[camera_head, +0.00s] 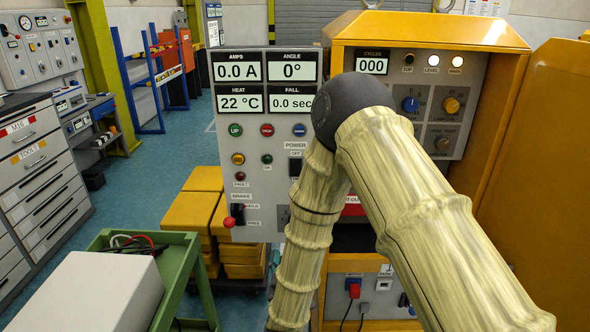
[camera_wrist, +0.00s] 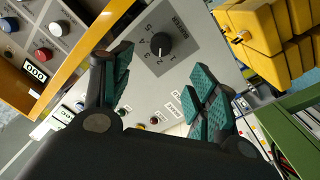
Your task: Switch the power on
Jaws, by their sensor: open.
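The power switch (camera_head: 295,167) is a dark lever under the labels POWER and OFF on the grey control panel (camera_head: 252,197) in the head view. My arm passes close to its right side. My gripper (camera_wrist: 163,76) shows only in the wrist view, with its teal-padded fingers apart and nothing between them. The grey panel lies beyond the fingers there. A black rotary knob (camera_wrist: 160,44) with a numbered scale shows past the fingertips. Small white labels show beside the right finger; the power switch cannot be made out there.
The panel displays (camera_head: 238,72) read 0.0 A and 0°. A brake lever (camera_head: 236,215) with a red knob is at lower left. A yellow cabinet (camera_head: 480,30) stands at right. A green cart (camera_head: 178,270) with a white box (camera_head: 90,292) and yellow blocks (camera_head: 190,213) stand at left.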

